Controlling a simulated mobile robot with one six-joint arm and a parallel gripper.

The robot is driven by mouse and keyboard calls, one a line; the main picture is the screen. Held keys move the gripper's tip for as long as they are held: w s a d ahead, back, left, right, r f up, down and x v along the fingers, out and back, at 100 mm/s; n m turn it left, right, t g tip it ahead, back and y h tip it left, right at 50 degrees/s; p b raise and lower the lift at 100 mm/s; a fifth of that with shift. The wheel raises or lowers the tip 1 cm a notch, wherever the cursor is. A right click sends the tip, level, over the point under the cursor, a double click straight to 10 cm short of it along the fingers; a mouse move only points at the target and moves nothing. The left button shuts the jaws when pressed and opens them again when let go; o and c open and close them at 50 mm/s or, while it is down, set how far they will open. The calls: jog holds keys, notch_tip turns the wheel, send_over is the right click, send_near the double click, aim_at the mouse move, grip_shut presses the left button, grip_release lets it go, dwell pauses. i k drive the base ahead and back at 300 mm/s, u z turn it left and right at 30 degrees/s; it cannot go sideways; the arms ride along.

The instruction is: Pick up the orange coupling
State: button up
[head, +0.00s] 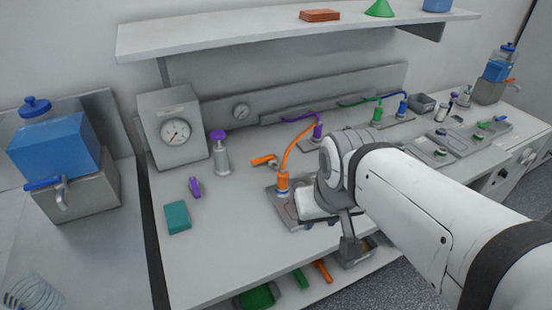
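An orange coupling (283,183) stands upright on a grey plate (275,208) at the middle of the bench, with an orange hose (294,150) arching from its top to a purple coupling (318,131). A separate small orange piece (264,160) lies on the bench behind it; I cannot tell its exact kind. My gripper (327,218) is low over the bench, just right of the upright orange coupling and apart from it. My arm and wrist hide much of the gripper, and its finger opening is not clear.
A gauge box (173,130), a purple-topped cylinder (221,155), a purple piece (195,187) and a teal block (177,217) stand or lie on the left. A shelf (250,42) overhangs the back. The front left of the bench is clear.

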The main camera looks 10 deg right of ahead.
aim_at(282, 176)
jog(key=z, duration=0.1)
jog(key=k, duration=1.4)
jog(key=z, duration=0.1)
jog(key=i, duration=1.85)
jog(key=u, duration=0.7)
